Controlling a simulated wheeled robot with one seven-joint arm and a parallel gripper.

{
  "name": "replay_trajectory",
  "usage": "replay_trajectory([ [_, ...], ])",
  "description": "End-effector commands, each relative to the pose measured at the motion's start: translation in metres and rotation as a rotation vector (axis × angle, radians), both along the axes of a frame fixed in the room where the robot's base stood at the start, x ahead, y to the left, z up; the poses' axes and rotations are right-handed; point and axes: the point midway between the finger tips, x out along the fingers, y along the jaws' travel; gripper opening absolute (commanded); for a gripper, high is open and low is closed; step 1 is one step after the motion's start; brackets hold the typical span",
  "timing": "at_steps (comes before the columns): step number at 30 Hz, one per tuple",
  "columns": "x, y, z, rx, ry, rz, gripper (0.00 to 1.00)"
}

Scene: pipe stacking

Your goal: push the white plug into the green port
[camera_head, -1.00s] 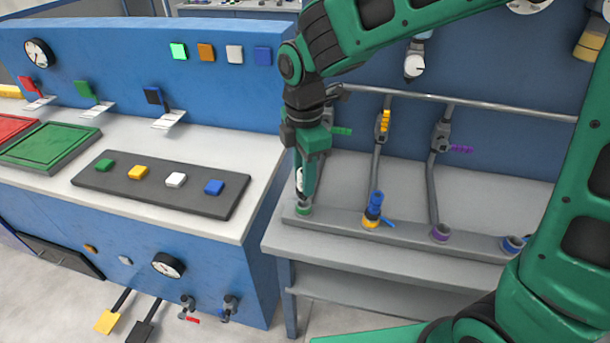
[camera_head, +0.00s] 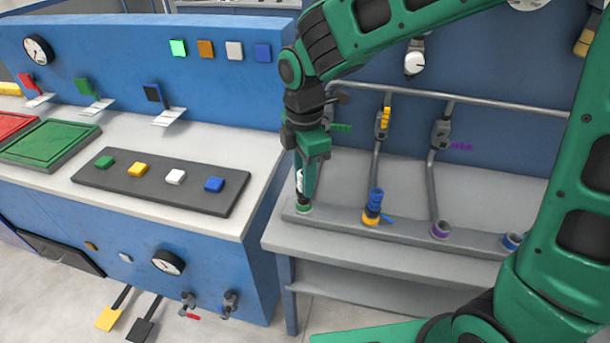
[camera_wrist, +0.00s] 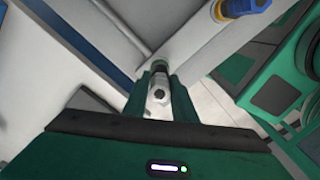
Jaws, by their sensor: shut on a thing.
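The white plug (camera_head: 299,182) is upright between the fingers of my gripper (camera_head: 305,186), at the left end of the grey rail. The green port (camera_head: 303,208) is a green ring on that rail, directly under the plug. The plug's lower end is at the port; I cannot tell how deep it sits. In the wrist view, my gripper (camera_wrist: 159,95) is shut on the white plug (camera_wrist: 159,90), with the dark green port (camera_wrist: 159,65) just beyond it.
A blue plug (camera_head: 375,201) stands in the yellow port (camera_head: 370,219) to the right. Pipes with valves rise behind. A blue console (camera_head: 130,220) with buttons stands at the left.

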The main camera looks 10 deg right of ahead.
Motion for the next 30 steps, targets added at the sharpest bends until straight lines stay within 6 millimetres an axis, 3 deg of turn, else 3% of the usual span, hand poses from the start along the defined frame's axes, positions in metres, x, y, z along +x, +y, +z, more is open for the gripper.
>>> replay_trajectory([
  [30, 0.0, 0.0, -0.012, -0.001, 0.002, 0.0, 0.0],
])
